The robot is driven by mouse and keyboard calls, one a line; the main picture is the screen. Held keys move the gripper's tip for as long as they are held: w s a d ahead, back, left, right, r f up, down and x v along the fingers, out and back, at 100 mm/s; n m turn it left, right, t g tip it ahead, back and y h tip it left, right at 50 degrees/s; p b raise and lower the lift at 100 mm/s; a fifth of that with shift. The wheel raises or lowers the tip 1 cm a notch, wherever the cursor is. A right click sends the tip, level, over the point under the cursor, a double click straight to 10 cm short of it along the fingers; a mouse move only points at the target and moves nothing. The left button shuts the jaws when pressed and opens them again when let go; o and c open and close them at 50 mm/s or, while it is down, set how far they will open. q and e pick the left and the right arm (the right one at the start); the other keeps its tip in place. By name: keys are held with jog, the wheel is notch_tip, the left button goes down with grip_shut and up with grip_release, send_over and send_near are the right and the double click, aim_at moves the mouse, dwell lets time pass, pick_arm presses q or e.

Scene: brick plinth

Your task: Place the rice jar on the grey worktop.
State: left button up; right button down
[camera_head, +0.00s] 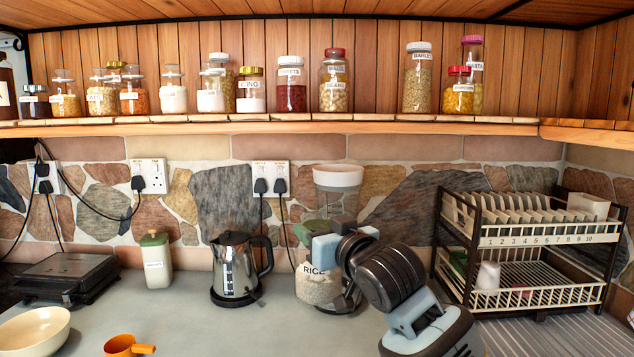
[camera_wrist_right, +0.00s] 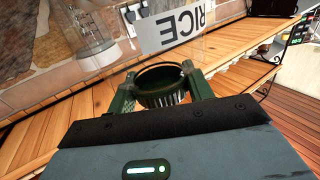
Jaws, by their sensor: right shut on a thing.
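The rice jar (camera_head: 318,288) is clear, with pale rice inside and a white RICE label. In the head view it hangs upright over or on the grey worktop (camera_head: 190,325), right of the kettle; I cannot tell whether its base touches. My right gripper (camera_head: 320,240) is shut on its top from above and the right. The right wrist view shows the jar (camera_wrist_right: 185,35) upside down, with its dark green lid between the two green fingers of the gripper (camera_wrist_right: 163,92). The arm hides the jar's right side. My left gripper is not in view.
A steel kettle (camera_head: 235,270) stands close left of the jar, and a lidded clear container (camera_head: 338,180) is behind it. A dish rack (camera_head: 525,250) stands right. A shelf (camera_head: 300,128) with jars runs above. The front worktop between orange cup (camera_head: 125,346) and arm is clear.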

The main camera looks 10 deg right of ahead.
aim_at(332, 287)
jog(key=shift+m+h, duration=0.4)
jog(key=shift+h, duration=0.1)
jog(key=s+f, duration=0.1)
jog(key=f, duration=0.2)
jog(key=s+f, duration=0.1)
jog(key=f, duration=0.2)
jog(key=s+d+f, duration=0.1)
jog(key=f, duration=0.2)
jog(key=shift+f, duration=0.3)
jog(key=s+d+f+m+h, duration=0.1)
jog(key=s+d+f, duration=0.1)
jog(key=s+f, duration=0.7)
jog(key=s+d+f+m+h, duration=0.1)
jog(key=s+d+f+h, duration=0.1)
jog(key=s+f, duration=0.7)
jog(key=shift+s+d+t, duration=0.3)
jog(key=shift+s+d, duration=0.1)
jog(key=shift+s, duration=0.1)
jog(key=shift+a, duration=0.1)
